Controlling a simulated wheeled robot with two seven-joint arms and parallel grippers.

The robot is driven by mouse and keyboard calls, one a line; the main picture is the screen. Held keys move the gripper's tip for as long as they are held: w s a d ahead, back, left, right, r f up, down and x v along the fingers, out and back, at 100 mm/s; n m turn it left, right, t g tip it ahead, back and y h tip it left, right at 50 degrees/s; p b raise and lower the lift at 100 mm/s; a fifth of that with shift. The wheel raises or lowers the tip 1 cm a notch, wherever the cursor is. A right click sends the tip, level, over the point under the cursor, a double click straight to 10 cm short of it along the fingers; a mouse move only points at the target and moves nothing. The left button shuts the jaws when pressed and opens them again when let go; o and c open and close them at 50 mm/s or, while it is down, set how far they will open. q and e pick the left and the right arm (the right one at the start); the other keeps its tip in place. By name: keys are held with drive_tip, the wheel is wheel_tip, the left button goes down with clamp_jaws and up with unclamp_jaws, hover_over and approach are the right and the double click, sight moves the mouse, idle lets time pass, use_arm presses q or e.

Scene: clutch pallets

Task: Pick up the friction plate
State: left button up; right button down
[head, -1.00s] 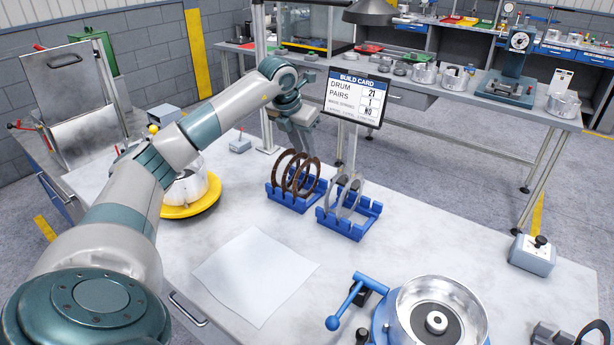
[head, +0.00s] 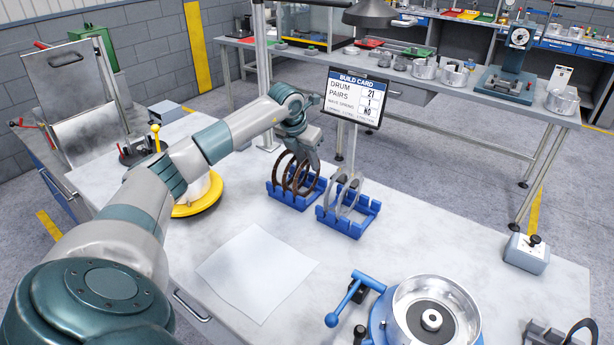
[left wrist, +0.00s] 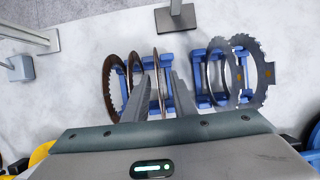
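Brown friction plates (head: 288,174) stand upright in the left blue rack (head: 293,203), and they also show in the left wrist view (left wrist: 110,90). My left gripper (head: 312,165) is over this rack, pointing down. In the left wrist view its two fingers (left wrist: 158,92) are apart, with the rightmost friction plate (left wrist: 157,80) standing between them. I see a gap beside the plate, so it does not look clamped. Grey steel plates (head: 348,195) stand in the right blue rack (head: 348,224). My right gripper is not in view.
A build card screen (head: 354,97) stands behind the racks. A white sheet (head: 257,270) lies in front of them. A metal drum on a blue fixture (head: 432,312) is at the front right, a yellow-based part (head: 200,200) at the left.

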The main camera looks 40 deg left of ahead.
use_arm(q)
drive_tip(key=p+x, duration=0.1)
drive_tip(key=x, duration=0.2)
drive_tip(key=shift+a, duration=0.15)
drive_tip(key=shift+w+f, duration=0.15)
drive_tip(key=shift+f, duration=0.15)
clamp_jaws()
